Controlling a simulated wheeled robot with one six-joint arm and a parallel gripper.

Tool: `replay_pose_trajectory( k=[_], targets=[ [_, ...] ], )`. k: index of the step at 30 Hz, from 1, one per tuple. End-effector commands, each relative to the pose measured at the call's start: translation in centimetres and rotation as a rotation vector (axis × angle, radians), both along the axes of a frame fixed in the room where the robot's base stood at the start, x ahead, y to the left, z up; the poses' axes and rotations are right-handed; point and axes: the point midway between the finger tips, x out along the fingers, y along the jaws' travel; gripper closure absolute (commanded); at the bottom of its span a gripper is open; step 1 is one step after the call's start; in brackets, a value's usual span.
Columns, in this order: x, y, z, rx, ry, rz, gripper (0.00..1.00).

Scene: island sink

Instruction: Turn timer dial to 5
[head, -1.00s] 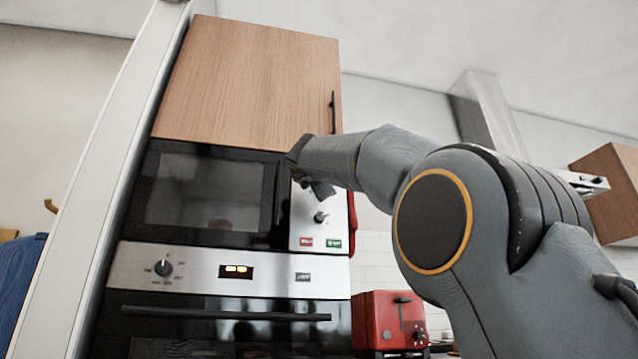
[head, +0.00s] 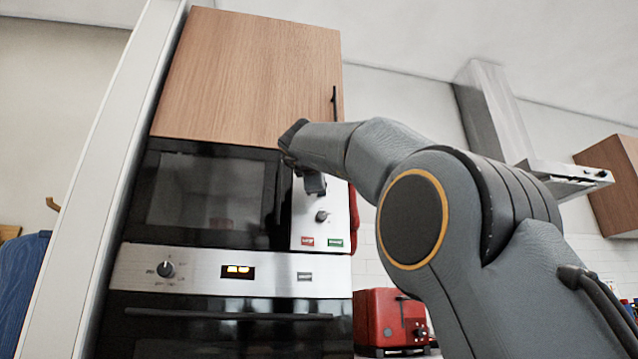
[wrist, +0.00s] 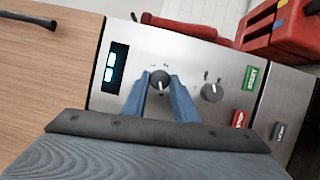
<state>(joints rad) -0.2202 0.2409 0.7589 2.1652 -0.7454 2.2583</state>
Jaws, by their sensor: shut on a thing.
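The microwave's silver control panel (wrist: 130,95) has a small display and two dials. My gripper (wrist: 158,84) has one finger on each side of the dial nearer the display (wrist: 160,79) and is shut on it. That dial's white pointer line shows, but the small marks around it are too small to read. The other dial (wrist: 211,92) is free beside the fingers; it also shows in the head view (head: 321,216). In the head view, my gripper (head: 313,183) hides the upper part of the panel, including the gripped dial.
A green START button (wrist: 250,76) and a red button (wrist: 239,119) lie below the dials. The microwave door (head: 200,200) is left of the panel. The oven below has its own knob (head: 165,269). A red toaster (head: 378,315) stands lower right.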

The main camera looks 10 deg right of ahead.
Motion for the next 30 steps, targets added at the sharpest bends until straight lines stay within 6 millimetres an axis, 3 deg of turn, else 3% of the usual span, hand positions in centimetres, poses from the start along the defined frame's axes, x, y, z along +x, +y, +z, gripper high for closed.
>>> replay_pose_trajectory(
  k=[6,7,10,20,30],
  targets=[
    [0.0,0.1,0.1,0.000,-0.002,0.002,0.97],
    [0.0,0.1,0.1,0.000,-0.002,0.002,0.71],
    [0.0,0.1,0.1,0.000,-0.002,0.002,0.56],
    [-0.2,0.1,0.0,0.000,-0.001,0.001,0.56],
    [-4.3,1.8,-0.3,0.000,-0.002,0.004,0.56]
  ],
)
